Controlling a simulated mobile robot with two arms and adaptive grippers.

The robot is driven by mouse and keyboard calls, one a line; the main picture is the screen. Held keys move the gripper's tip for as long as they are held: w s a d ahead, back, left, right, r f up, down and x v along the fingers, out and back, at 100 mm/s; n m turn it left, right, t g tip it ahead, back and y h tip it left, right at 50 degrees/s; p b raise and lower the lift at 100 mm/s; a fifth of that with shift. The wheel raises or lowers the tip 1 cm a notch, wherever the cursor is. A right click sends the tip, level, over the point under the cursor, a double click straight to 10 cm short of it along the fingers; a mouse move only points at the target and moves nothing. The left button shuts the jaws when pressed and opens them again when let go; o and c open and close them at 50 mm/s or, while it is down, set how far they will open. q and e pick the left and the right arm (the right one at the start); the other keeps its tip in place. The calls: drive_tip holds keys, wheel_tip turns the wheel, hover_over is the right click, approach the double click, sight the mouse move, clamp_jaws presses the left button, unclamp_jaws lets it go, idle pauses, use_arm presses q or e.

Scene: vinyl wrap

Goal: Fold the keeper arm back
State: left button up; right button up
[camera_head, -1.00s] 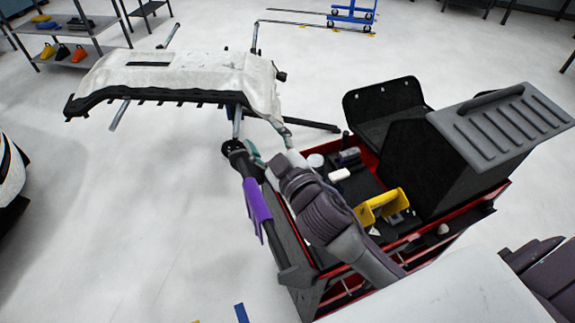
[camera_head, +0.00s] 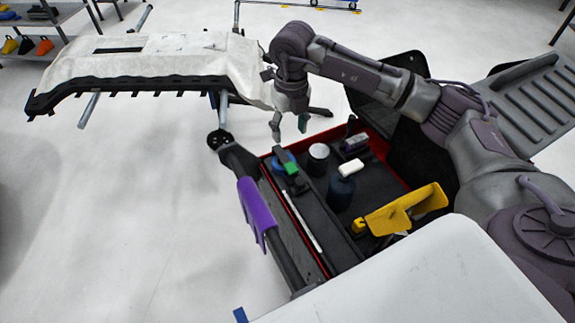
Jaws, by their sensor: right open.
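A pale, white-covered bumper-like panel (camera_head: 160,58) with a dark lower edge (camera_head: 150,84) rests on a metal stand (camera_head: 222,108). I cannot single out a keeper arm with certainty. A small dark fitting (camera_head: 266,74) shows at the panel's right end, partly hidden by my right wrist. My right gripper (camera_head: 290,130) is open and points down just right of the panel's right end, above the far left corner of the tool cart. Nothing shows between its fingers. My left gripper is not in view.
The red-edged tool cart (camera_head: 318,262) holds a blue roll (camera_head: 284,157), a dark bottle (camera_head: 341,192), a white block (camera_head: 351,168) and a yellow holder (camera_head: 405,209). A purple cloth (camera_head: 256,210) hangs on its left bar.

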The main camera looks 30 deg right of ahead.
sight(292, 168)
drive_tip(key=f+p, duration=0.1)
drive_tip(key=f, duration=0.3)
drive_tip(key=f+p, duration=0.1)
drive_tip(key=f, duration=0.3)
drive_tip(key=f+p, duration=0.1)
drive_tip(key=f, duration=0.3)
drive_tip(key=shift+s+d, duration=0.2)
drive_tip(key=shift+s, duration=0.05)
drive_tip(key=shift+f+p, duration=0.3)
drive_tip(key=shift+f, duration=0.45)
clamp_jaws()
